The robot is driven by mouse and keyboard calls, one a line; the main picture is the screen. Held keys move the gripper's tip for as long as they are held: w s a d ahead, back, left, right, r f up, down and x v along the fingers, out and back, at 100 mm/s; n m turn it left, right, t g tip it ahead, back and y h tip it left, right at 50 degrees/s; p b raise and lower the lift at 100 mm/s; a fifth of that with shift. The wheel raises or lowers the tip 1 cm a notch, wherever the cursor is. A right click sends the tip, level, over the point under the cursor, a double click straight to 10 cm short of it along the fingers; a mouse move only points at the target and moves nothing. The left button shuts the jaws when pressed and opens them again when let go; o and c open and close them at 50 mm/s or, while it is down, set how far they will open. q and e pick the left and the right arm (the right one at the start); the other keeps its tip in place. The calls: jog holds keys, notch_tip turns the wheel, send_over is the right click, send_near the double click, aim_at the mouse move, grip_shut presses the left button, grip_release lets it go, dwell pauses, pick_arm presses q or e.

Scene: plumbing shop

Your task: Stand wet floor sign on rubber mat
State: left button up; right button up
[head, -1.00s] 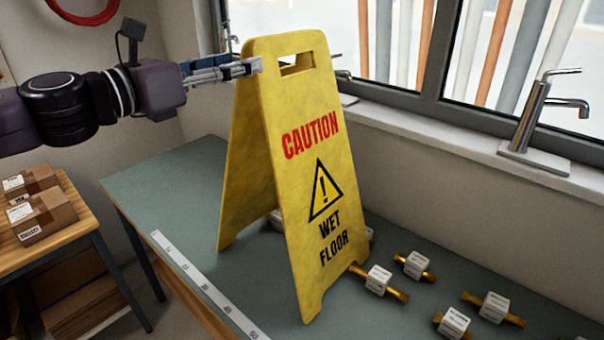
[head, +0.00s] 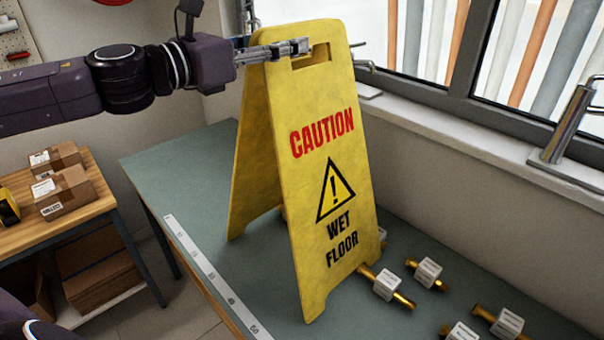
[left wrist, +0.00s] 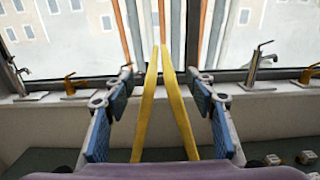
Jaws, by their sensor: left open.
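The yellow wet floor sign (head: 325,165) stands upright and spread on the grey-green bench top (head: 185,165) in the head view. Its front panel reads "CAUTION WET FLOOR", and a handle slot (head: 311,59) is near its top. My left gripper (head: 283,44) is at the sign's top from the left, one finger across the front beside the slot. In the left wrist view, the sign (left wrist: 149,105) shows edge-on as two legs meeting at the top, between the open blue-padded fingers (left wrist: 162,82), with gaps on both sides. I cannot make out a rubber mat. My right gripper is not in view.
Several brass fittings with white tags (head: 388,284) lie on the bench right of the sign. A ruler strip (head: 212,275) runs along its front edge. A wooden table (head: 85,222) with boxes stands left. Taps (head: 570,125) line the window sill behind.

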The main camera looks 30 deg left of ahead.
aim_at(302, 34)
pick_arm(q)
jog(key=shift+p+x, duration=1)
jog(key=shift+x, duration=1.65)
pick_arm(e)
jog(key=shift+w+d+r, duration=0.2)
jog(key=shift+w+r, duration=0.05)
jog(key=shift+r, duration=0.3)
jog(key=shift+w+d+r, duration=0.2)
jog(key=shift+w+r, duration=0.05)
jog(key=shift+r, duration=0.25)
pick_arm(q)
jog(key=shift+r, duration=0.15)
jog(key=shift+c, duration=0.5)
grip_shut()
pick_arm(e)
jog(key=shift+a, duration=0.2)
pick_arm(q)
jog(key=shift+r, duration=0.15)
